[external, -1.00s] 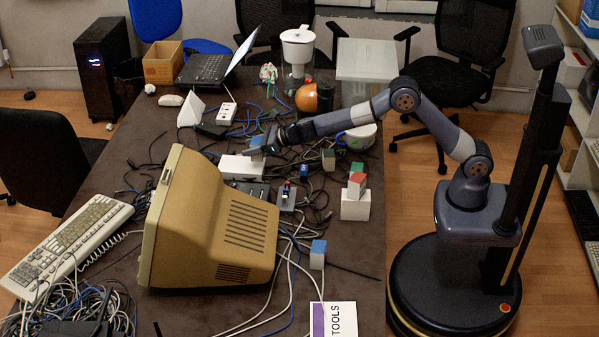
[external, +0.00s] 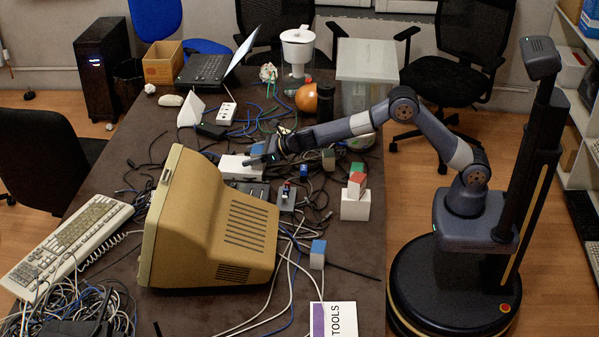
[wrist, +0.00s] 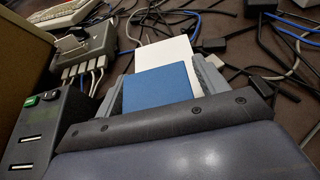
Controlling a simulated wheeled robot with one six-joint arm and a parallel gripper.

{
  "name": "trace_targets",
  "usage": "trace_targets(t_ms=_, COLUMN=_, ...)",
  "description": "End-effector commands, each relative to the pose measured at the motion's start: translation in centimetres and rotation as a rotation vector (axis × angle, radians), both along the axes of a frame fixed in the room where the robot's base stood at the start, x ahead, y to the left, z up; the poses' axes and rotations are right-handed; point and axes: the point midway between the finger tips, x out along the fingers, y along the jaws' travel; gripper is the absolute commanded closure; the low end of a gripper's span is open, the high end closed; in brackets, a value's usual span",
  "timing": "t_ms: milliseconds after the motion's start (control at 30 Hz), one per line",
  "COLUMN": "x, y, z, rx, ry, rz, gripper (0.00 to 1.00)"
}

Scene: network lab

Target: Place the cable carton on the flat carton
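The cable carton, taken to be the blue-faced box (wrist: 157,91), sits between the two grey fingers of my gripper (wrist: 160,84) in the wrist view. The fingers lie against its sides, so my gripper is shut on it. The flat carton, a low white box (external: 236,169), lies on the table left of centre among cables. It also shows in the wrist view (wrist: 166,51), just beyond the blue face. In the external view my gripper (external: 262,160) is over the flat carton's right part and largely hides the held box. Whether the two cartons touch cannot be told.
A beige monitor (external: 215,225) stands close in front. A grey switch box (external: 287,197) with plugged cables is near. A white box (external: 355,205) bearing small blocks stands right, and another blue-topped box (external: 318,254) nearer. Loose cables cover much of the table.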

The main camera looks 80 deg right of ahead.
Motion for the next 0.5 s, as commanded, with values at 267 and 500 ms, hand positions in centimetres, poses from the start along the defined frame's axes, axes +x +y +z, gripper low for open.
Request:
trace_targets(t_ms=267, x=0.0, y=0.0, z=0.08, rx=0.0, ry=0.0, rz=0.0, gripper=0.28)
trace_targets(t_ms=500, x=-0.99, y=0.0, z=0.62, rx=0.0, ry=-0.002, rz=0.0, gripper=0.28)
